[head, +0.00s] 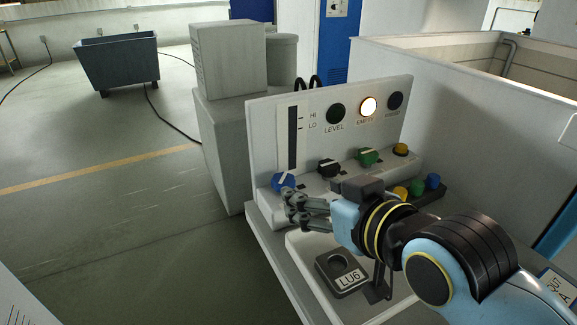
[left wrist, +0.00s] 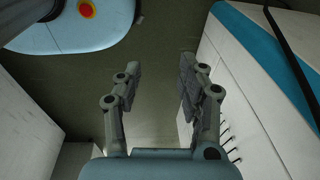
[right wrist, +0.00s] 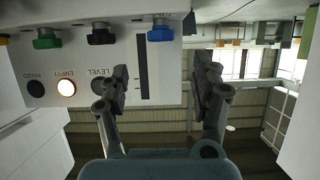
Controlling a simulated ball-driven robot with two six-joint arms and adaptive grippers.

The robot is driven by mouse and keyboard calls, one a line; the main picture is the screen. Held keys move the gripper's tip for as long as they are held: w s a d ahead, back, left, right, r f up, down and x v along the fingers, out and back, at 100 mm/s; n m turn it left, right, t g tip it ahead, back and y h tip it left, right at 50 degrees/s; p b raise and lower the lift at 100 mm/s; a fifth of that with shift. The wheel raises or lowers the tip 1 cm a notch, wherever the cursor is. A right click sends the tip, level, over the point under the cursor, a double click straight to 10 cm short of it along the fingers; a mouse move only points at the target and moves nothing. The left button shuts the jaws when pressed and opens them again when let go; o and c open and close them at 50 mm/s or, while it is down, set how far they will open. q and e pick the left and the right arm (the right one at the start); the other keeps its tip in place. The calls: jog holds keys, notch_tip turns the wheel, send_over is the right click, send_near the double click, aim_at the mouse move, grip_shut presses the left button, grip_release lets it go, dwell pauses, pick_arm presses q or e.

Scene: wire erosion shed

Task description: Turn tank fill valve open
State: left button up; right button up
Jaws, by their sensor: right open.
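A grey-white control panel (head: 264,125) stands on a bench. Its front ledge carries a blue knob (head: 284,181) with a pale pointer at the left end, then black (head: 328,168), green (head: 367,157) and yellow (head: 400,149) knobs. No knob label naming the fill valve is readable. The EMPTY lamp (head: 367,107) is lit; the LEVEL lamp (head: 336,113) is dark. My right gripper (head: 292,208) is open and empty, just in front of the blue knob. In the right wrist view the blue knob (right wrist: 160,33) shows beyond the open fingers. My left gripper (left wrist: 158,66) is open and empty above the floor.
A block with a round hole marked LU6 (head: 342,274) sits on the bench below my right gripper.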

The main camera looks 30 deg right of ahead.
aim_at(286, 181)
jog(key=x, duration=0.9)
jog(key=shift+w+a, duration=0.15)
jog(key=shift+w, duration=0.1)
jog(key=shift+w+f, duration=0.2)
jog(key=shift+w, duration=0.1)
jog(key=shift+c, duration=1.7)
jog(key=c, duration=0.8)
pick_arm(q)
jog(key=shift+s+a+r+p, duration=0.15)
jog(key=shift+s+a, duration=0.05)
jog(key=shift+s, duration=0.35)
jog(key=shift+s+a+r+p, duration=0.1)
jog(key=shift+s+a+p, duration=0.05)
jog(key=shift+s, duration=0.35)
pick_arm(e)
jog(key=shift+c, duration=0.2)
